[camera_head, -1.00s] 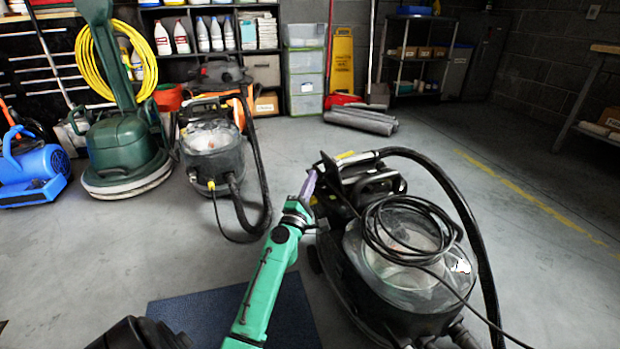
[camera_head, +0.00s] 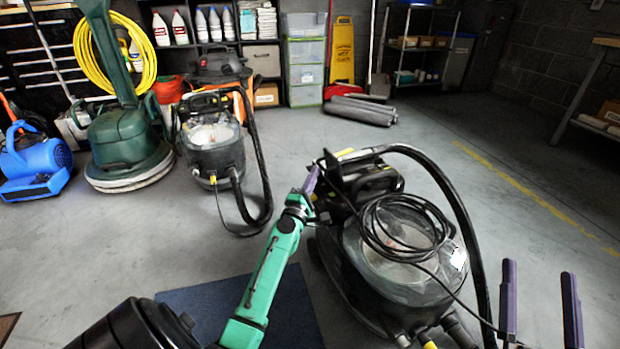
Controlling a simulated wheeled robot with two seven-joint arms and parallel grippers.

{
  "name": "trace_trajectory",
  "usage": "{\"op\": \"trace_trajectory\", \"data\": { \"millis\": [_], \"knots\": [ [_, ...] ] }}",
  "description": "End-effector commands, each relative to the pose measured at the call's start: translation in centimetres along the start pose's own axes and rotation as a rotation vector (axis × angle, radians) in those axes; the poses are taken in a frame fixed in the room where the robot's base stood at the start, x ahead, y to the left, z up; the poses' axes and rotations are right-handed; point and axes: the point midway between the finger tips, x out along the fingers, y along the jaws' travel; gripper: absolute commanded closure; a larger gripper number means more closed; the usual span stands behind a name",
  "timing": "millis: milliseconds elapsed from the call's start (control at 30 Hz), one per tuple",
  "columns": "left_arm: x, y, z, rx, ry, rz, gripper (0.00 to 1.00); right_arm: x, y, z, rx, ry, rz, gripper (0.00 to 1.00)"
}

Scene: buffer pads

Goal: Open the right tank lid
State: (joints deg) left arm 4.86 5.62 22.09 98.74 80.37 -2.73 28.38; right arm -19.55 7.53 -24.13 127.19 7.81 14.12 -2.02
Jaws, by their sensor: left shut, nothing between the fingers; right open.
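A black floor machine (camera_head: 352,270) stands right of centre with a clear domed tank lid (camera_head: 447,272) on top. The lid looks closed, and a coiled black cable (camera_head: 375,232) lies over it. My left gripper (camera_head: 311,180), on a green arm with purple fingers, is shut and empty beside the machine's black rear part, left of the lid. I cannot tell whether it touches the machine. My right gripper (camera_head: 540,275) is at the lower right, with two upright purple fingers spread apart, to the right of the lid and clear of it. Its arm is out of view.
A similar machine with a clear lid (camera_head: 212,136) stands at the left, near a green floor scrubber (camera_head: 125,140) and a blue blower (camera_head: 35,165). A black hose (camera_head: 450,185) arcs around the near machine's right side. A blue mat (camera_head: 195,300) lies below my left arm. Floor at the right is open.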

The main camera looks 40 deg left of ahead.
Motion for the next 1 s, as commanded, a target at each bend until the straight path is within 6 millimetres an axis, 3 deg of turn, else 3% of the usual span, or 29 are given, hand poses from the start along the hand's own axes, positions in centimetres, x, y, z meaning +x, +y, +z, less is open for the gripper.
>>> {"op": "trace_trajectory", "data": {
  "millis": [200,600,800,1000],
  "knots": [
    [0.2,0.2,0.1,0.012,0.0,-0.011,1.0,-3.3,-0.1,5.5,0.049,-0.19,0.028,0.0],
    [0.4,0.4,0.4,0.03,-0.001,-0.031,1.0,-11.7,-1.2,13.9,0.14,-0.518,0.072,0.0],
    [0.4,0.4,0.4,0.037,-0.001,-0.038,1.0,-15.3,-1.9,16.4,0.174,-0.631,0.086,0.0],
    [0.4,0.3,0.4,0.038,-0.001,-0.039,1.0,-16.2,-2.1,16.9,0.182,-0.66,0.089,0.0]
  ]
}}
